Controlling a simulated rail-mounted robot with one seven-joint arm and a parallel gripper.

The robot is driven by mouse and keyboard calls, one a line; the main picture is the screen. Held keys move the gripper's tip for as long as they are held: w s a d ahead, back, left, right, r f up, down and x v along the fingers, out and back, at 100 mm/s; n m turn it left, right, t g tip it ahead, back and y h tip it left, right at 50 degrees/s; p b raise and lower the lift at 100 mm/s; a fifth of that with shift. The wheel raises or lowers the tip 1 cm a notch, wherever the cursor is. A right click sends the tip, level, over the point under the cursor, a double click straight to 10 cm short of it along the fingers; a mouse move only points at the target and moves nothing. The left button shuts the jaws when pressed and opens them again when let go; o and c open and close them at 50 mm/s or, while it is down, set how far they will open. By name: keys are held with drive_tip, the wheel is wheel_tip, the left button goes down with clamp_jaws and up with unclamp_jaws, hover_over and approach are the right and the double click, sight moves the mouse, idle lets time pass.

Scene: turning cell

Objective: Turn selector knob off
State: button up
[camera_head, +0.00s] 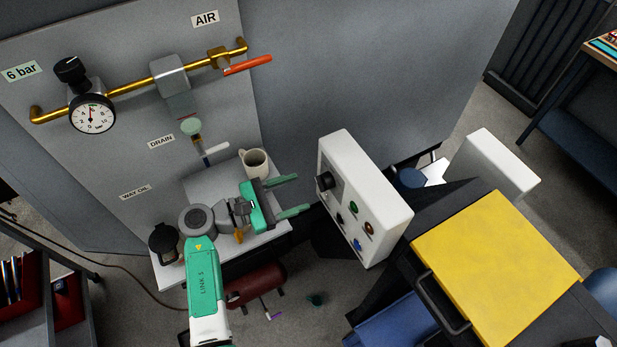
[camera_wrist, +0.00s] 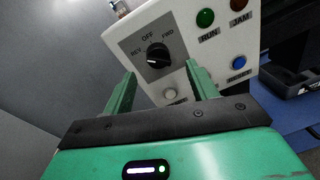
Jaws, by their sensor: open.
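The selector knob (camera_wrist: 158,56) is black and sits on a grey plate marked REV, OFF and FWD, on a white control box (camera_wrist: 200,22). A pale line shows on the knob; I cannot tell for sure which label it points at. In the head view the knob (camera_head: 325,181) is on the left-facing front of the box (camera_head: 383,183). My gripper (camera_head: 302,193) is open and empty, left of the box and apart from it. In the wrist view its two green fingers (camera_wrist: 159,70) frame the knob from below.
A green RUN lamp (camera_wrist: 205,17), a brown-red JAM lamp (camera_wrist: 239,5), a blue RESET button (camera_wrist: 238,62) and a pale button (camera_wrist: 170,95) share the panel. A mug (camera_head: 255,163) stands on the shelf behind my gripper. A yellow-topped unit (camera_head: 497,265) is right of the box.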

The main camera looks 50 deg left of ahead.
sight(325, 182)
drive_tip(key=w+d+f+n, duration=0.1)
drive_tip(key=w, duration=0.5)
drive_tip(key=shift+d+f+n+t, duration=0.2)
drive_tip(key=shift+n+t, duration=0.2)
drive_tip(key=c, duration=1)
